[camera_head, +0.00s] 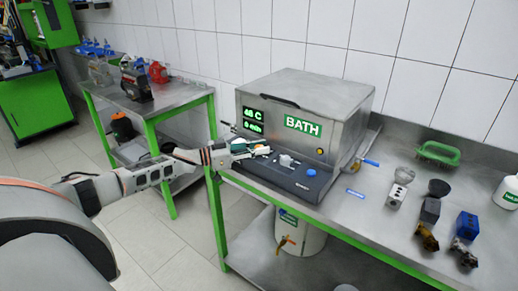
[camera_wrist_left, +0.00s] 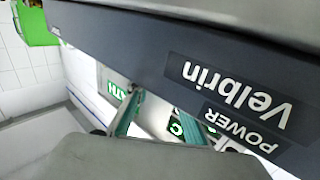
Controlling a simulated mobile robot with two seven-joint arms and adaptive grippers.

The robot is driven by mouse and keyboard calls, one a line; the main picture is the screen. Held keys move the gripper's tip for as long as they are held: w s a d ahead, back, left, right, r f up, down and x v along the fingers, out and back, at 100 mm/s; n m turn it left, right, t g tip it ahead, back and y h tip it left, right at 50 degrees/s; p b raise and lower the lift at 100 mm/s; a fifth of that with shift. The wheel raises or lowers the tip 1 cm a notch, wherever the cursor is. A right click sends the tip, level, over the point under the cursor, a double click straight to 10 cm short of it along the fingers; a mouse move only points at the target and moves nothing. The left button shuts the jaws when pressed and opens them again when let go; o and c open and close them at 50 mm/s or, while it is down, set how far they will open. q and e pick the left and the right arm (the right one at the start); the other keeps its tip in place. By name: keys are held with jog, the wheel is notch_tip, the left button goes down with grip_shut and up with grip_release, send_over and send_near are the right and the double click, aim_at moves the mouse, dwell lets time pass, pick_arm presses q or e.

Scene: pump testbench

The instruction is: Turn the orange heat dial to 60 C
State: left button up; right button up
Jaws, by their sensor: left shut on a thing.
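The steel bath unit (camera_head: 285,98) stands on the steel bench. Its green display (camera_head: 254,121) reads about 46 or 48 C and 0 min; the first line is too small to read surely. My left gripper (camera_head: 262,150) is over the left part of the dark control panel (camera_head: 306,184), shut on what seems to be the orange heat dial. The dial itself is hidden in both views. In the left wrist view my gripper's two fingers (camera_wrist_left: 155,118) reach past the panel edge, with "POWER" and "Velbrin" lettering (camera_wrist_left: 236,95) upside down. My right gripper is not in view.
A pale knob (camera_head: 286,160) sits on the panel just right of my gripper. A blue-handled valve (camera_head: 370,162) projects from the bath's right side. Several small blocks, a green basket (camera_head: 438,152) and a white bottle (camera_head: 507,191) are farther right. A white container (camera_head: 300,232) stands below.

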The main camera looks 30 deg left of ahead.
pick_arm(q)
jog(key=o, duration=0.8)
jog(key=shift+w, duration=0.1)
jog(key=shift+o, duration=0.2)
jog(key=v, duration=1.2)
jog(key=shift+o, duration=0.5)
